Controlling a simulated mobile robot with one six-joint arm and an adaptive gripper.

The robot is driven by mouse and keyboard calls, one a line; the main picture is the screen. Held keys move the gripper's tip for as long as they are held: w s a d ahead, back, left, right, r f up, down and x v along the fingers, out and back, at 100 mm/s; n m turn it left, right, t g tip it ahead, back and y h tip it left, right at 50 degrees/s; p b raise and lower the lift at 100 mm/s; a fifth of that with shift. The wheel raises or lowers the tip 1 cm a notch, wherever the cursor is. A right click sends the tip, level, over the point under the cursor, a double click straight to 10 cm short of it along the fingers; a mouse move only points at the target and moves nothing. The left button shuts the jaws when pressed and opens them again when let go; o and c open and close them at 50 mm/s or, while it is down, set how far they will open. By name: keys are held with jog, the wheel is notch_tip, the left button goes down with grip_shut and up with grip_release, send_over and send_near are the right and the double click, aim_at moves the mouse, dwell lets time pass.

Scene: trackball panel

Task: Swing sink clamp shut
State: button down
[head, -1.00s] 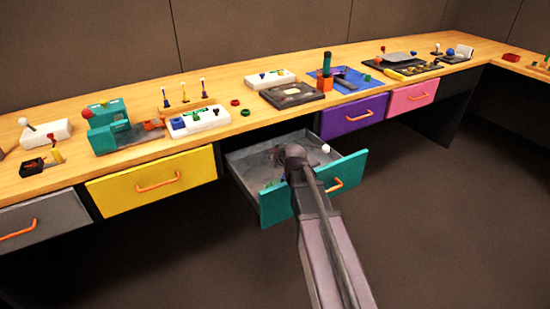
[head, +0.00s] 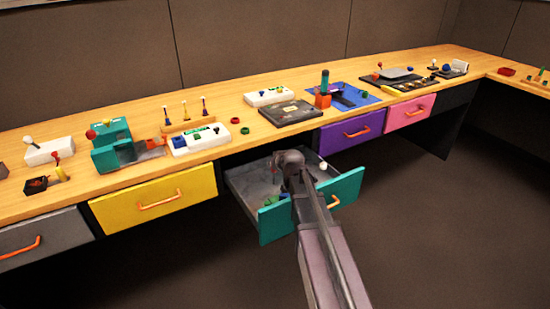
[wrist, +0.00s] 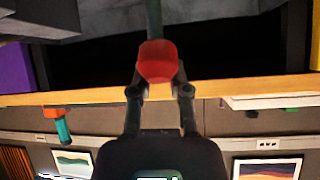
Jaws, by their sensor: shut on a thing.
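In the wrist view my gripper (wrist: 158,82) is shut on a red knob (wrist: 157,60) at the end of a dark grey-green bar (wrist: 153,18). In the head view my arm reaches over the open teal drawer (head: 276,227), with its end inside the drawer's outline. My arm hides the fingers and the held knob there. A clear view of the whole clamp is not given, so I cannot tell how far it is swung.
The drawer holds a white ball (head: 323,166) at right and small green and blue pieces (head: 274,201) at front left. The wooden bench (head: 235,157) above carries several panels. A yellow drawer (head: 155,200) and a purple drawer (head: 351,132) flank it, both closed. The floor ahead is clear.

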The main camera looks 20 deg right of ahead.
jog(key=shift+s+a+r+p, duration=0.4)
jog(key=shift+s+r+p, duration=0.1)
jog(key=shift+r+p, duration=0.15)
jog(key=s+a+r+m+g+h+p, duration=0.15)
jog(key=s+r+g+p, duration=0.35)
jog(key=s+r+p, duration=1.25)
jog(key=s+a+r+n+g+p, duration=0.1)
jog(key=s+a+r+g+p, duration=0.2)
jog(key=s+r+g+p, duration=1)
jog(key=w+d+f+t+b, duration=0.2)
jog(key=w+f, duration=0.4)
jog(key=w, duration=0.5)
jog(key=w+d+f+t+b, duration=0.2)
jog(key=w+f+t+b, duration=0.2)
jog(key=w, duration=0.7)
jog(key=w+d+f+t+b, duration=0.2)
jog(key=w+f+b, duration=0.4)
jog(key=w+f, duration=0.3)
jog(key=shift+w+n+t+y, duration=0.45)
jog(key=shift+w+t, duration=0.35)
jog(key=shift+w, duration=0.3)
jog(key=shift+d+f, duration=0.1)
jog(key=shift+f, duration=0.05)
